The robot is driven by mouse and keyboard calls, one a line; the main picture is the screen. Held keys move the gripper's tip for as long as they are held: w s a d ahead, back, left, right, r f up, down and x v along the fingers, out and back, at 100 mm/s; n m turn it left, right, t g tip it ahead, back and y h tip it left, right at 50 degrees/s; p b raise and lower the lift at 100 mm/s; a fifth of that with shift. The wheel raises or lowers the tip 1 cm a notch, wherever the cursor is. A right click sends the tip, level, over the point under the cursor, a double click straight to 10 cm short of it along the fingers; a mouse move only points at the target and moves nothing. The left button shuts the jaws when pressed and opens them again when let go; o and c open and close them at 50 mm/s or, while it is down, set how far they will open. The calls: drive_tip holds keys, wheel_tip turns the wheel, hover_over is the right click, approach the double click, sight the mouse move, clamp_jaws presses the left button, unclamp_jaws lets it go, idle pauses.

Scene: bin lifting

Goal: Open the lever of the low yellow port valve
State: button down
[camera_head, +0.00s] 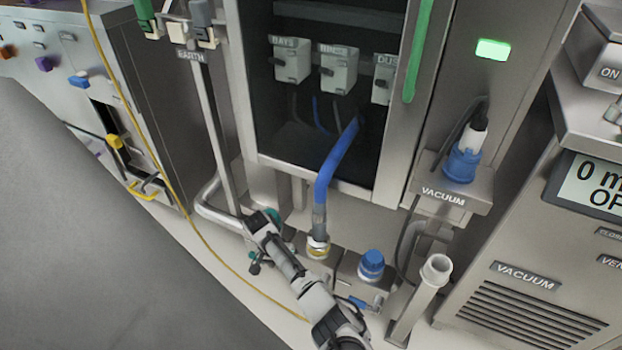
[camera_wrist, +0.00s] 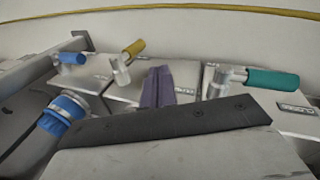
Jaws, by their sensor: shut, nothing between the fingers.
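The low yellow port valve shows in the wrist view as a metal stem on a grey block with a short yellow lever (camera_wrist: 133,48). The lever points away from the stem, up and to the right. My gripper (camera_wrist: 158,87) is shut and empty, its dark purple fingertips just right of and nearer than the yellow lever. A gap seems to separate them, but I cannot tell contact for sure.
A blue lever (camera_wrist: 72,58) stands left and a teal lever (camera_wrist: 272,82) right of the fingers. A blue-collared port (camera_wrist: 62,114) is at near left. A blue hose (camera_head: 337,165) hangs close to my arm. A thin yellow cable (camera_head: 215,250) crosses the floor.

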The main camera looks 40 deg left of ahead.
drive_tip(key=w+d+f+b, duration=0.2)
drive_tip(key=d+f, duration=0.4)
drive_tip(key=f, duration=0.3)
drive_tip(key=shift+w+d, duration=0.2)
drive_tip(key=shift+w, duration=0.35)
drive_tip(key=shift+f, duration=0.1)
drive_tip(key=shift+d, duration=0.1)
drive_tip(key=shift+w+d+f+h, duration=0.2)
drive_tip(key=shift+d+f+h, duration=0.1)
drive_tip(key=shift+d+h, duration=0.2)
drive_tip(key=shift+d, duration=0.1)
